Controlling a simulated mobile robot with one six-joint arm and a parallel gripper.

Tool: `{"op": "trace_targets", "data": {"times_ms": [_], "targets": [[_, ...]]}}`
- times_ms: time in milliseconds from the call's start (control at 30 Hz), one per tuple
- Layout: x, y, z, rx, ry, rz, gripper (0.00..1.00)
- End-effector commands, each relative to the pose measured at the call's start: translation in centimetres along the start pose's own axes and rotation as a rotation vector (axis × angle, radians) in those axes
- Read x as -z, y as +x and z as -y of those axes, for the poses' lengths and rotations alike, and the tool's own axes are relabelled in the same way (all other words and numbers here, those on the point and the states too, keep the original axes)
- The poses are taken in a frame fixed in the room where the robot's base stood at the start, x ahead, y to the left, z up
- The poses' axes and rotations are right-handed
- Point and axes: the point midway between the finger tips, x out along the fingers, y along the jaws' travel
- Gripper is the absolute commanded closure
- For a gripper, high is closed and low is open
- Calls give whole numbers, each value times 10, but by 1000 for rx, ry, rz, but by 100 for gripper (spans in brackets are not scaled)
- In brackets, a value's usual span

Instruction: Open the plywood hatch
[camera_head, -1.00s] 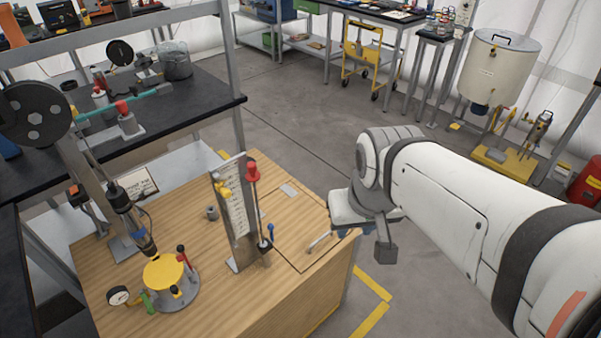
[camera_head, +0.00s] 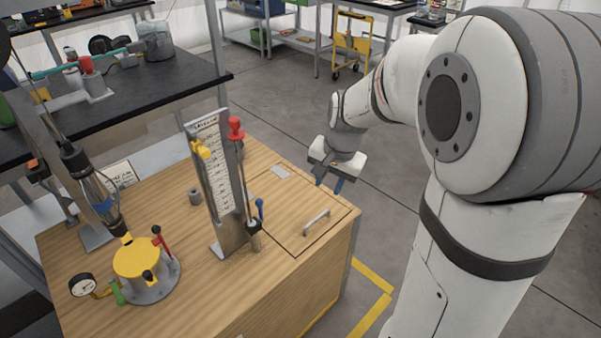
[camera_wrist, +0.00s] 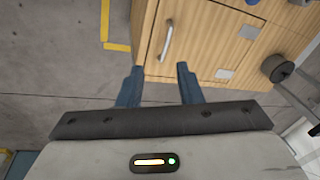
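The plywood hatch (camera_head: 292,215) is a square panel set flush in the right part of the wooden bench top, and it lies closed. Its metal bar handle (camera_head: 316,222) sits near the front right edge. The hatch (camera_wrist: 199,42) and its handle (camera_wrist: 166,40) also show at the top of the wrist view. My gripper (camera_head: 331,186) is beyond the bench's right edge, above and apart from the handle. In the wrist view its two blue fingers (camera_wrist: 158,85) are spread with nothing between them.
A tall scale stand (camera_head: 221,180) with a red knob stands left of the hatch. A yellow-topped device (camera_head: 137,259) and gauge (camera_head: 83,285) are on the bench's left. The floor (camera_head: 400,190) right of the bench is clear, with yellow tape (camera_head: 372,315).

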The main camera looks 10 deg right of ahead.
Motion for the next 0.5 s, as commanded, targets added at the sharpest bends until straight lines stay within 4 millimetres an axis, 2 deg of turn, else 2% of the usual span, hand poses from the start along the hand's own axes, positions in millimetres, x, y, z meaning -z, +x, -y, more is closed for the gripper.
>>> {"op": "trace_targets", "data": {"times_ms": [33, 100, 200, 300, 500], "targets": [[11, 49, 1, -2, 61, 16, 68], [25, 85, 5, -1, 140, 26, 68], [41, 126, 9, 0, 233, 38, 68], [51, 153, 12, 0, 295, 44, 68], [57, 176, 14, 0, 341, 50, 68]]}}
